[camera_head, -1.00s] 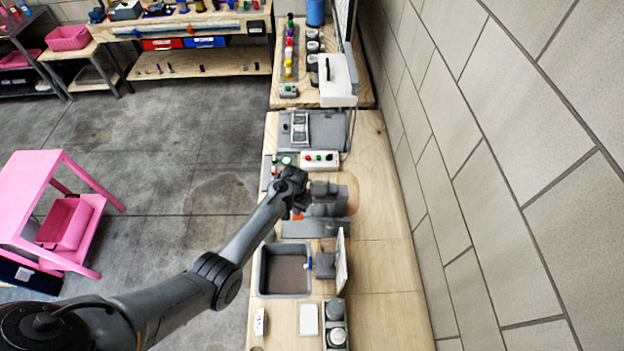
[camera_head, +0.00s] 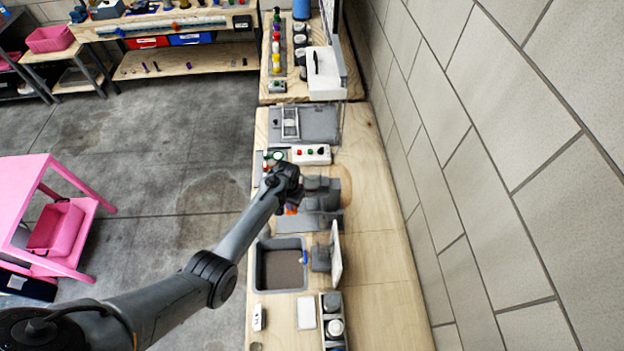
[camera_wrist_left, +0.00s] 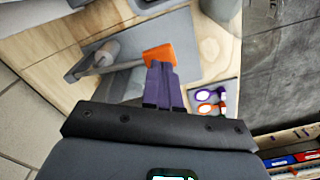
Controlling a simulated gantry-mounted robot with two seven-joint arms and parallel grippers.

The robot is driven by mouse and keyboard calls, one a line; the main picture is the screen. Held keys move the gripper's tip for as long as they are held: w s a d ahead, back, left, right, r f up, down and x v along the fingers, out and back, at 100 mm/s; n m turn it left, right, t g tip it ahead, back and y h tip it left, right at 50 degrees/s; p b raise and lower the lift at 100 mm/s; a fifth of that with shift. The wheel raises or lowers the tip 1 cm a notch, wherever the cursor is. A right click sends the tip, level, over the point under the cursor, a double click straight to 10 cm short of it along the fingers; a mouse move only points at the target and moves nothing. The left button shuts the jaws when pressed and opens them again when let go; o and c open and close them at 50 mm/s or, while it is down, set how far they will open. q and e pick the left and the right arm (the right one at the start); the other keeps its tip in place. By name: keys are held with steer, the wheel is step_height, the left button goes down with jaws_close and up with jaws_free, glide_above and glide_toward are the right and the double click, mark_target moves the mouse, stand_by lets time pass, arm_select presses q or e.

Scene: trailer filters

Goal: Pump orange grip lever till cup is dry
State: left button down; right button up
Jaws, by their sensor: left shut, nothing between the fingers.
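The orange grip (camera_wrist_left: 158,55) sits at the end of a grey lever rod (camera_wrist_left: 115,67) in the left wrist view. The rod runs left to a grey body on a grey plate. In the head view a small bit of the orange grip (camera_head: 291,210) shows beside my left gripper (camera_head: 287,197). In the left wrist view my left gripper (camera_wrist_left: 161,68) is shut with nothing between its fingers, and its tips are at the grip's near edge. I cannot tell whether they touch it. I cannot make out a cup. My right gripper is not in view.
A grey bin (camera_head: 280,288) stands on the wooden bench nearer the camera, with a white upright panel (camera_head: 335,255) beside it. A control box (camera_head: 311,154) with coloured buttons lies beyond the gripper. A block wall (camera_head: 520,150) borders the bench on the right.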

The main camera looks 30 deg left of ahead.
arm_select(q)
steer(key=shift+f+b, duration=0.75)
steer(key=shift+f, duration=0.2)
steer(key=shift+f+b, duration=1.8)
steer(key=shift+f, duration=0.55)
step_height(320, 180, up, 4)
steer(key=p, duration=0.4)
step_height(320, 180, up, 3)
steer(key=p, duration=0.3)
steer(key=shift+f, duration=0.15)
steer(key=shift+f, duration=0.2)
